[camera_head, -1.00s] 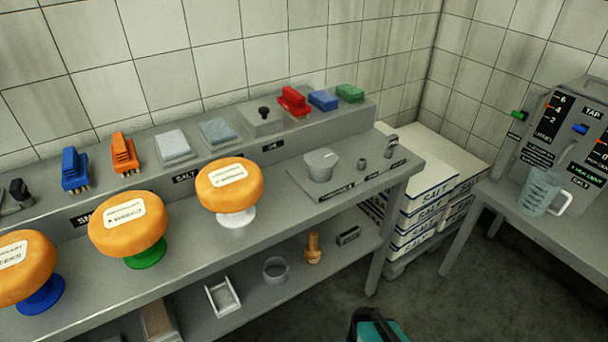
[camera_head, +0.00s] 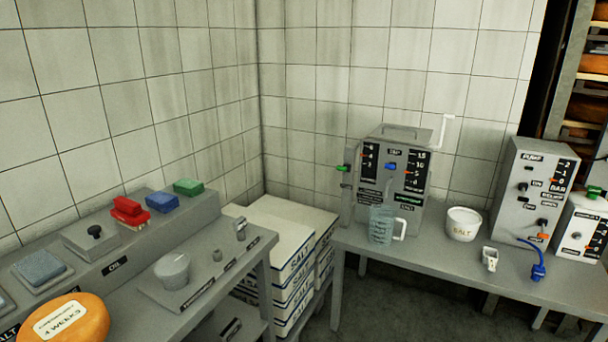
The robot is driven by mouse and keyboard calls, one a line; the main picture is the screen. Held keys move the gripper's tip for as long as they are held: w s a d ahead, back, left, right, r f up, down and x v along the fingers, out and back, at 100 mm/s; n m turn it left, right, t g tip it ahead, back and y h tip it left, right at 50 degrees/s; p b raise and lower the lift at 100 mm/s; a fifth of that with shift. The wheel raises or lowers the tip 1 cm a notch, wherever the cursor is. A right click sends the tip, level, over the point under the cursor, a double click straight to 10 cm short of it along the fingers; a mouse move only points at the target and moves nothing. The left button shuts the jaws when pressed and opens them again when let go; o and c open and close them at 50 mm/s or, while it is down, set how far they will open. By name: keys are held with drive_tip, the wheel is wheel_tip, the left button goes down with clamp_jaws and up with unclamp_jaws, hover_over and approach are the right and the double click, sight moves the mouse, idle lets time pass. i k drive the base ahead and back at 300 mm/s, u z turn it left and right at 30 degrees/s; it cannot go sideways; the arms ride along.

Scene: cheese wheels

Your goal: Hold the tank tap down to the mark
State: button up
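The grey tank (camera_head: 398,172) stands on the right-hand table against the tiled wall. It has a blue tap (camera_head: 391,167) on its front under a TAP label. Black scales with numbers and orange marks (camera_head: 413,172) flank the tap. A green handle (camera_head: 343,168) sticks out on the tank's left side. A clear measuring jug (camera_head: 382,225) with a white handle stands in front of the tank, below the tap. I cannot tell whether it holds liquid. My gripper is not in view.
A white salt tub (camera_head: 463,223), a small white cup (camera_head: 489,259) and a pump box (camera_head: 532,190) with a blue hose nozzle (camera_head: 537,271) stand right of the jug. Stacked salt boxes (camera_head: 287,262) fill the corner. A workbench (camera_head: 130,280) with brushes and a cheese wheel (camera_head: 68,322) is at left.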

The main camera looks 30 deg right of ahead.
sight(391, 166)
drive_tip(key=z, duration=1)
drive_tip(key=k, duration=0.7)
drive_tip(key=z, duration=0.35)
drive_tip(key=i, duration=0.5)
drive_tip(key=z, duration=0.05)
